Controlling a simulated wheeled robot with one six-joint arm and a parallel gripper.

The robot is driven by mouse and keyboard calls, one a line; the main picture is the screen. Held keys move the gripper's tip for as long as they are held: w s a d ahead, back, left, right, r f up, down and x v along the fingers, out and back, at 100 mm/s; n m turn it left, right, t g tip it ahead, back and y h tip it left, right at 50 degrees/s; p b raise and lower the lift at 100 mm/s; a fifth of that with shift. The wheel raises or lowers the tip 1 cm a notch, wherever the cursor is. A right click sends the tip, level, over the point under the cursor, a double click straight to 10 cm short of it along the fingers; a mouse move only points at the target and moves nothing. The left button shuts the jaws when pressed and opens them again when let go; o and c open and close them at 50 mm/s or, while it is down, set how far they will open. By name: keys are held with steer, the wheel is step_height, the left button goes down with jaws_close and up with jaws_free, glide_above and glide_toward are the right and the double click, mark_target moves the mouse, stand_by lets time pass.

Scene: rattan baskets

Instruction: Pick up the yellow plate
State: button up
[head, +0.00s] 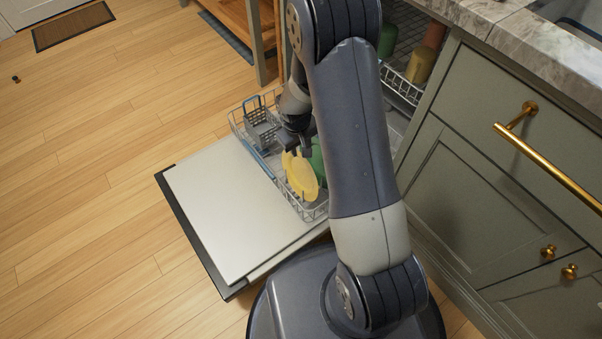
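The yellow plate (301,177) stands tilted on edge in the lower rack (313,214) of an open dishwasher. My gripper (297,150) points down at the plate's upper edge, close to it or touching it; I cannot tell which. The finger gap is too small and dark to show whether the gripper is open or shut on the plate. My arm covers the right part of the rack. A green dish (317,160) stands right behind the plate, partly hidden by my arm.
The lowered dishwasher door (225,205) lies left of the rack. A grey cutlery basket (262,124) stands in the rack's far left corner. The upper rack (403,87) holds green and yellow cups. Cabinets with a gold handle (550,168) stand close at right.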

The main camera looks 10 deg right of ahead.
steer(key=shift+w+d+f+b, duration=0.15)
steer(key=shift+f+b, duration=0.2)
steer(key=shift+f, duration=0.7)
steer(key=shift+d+f+b, duration=0.2)
steer(key=shift+f+b, duration=0.15)
steer(key=shift+f, duration=0.7)
steer(key=shift+w+d+f+b, duration=0.15)
steer(key=shift+f+b, duration=0.2)
steer(key=shift+f, duration=0.7)
steer(key=shift+s, duration=0.15)
steer(key=shift+c, duration=0.2)
jaws_close()
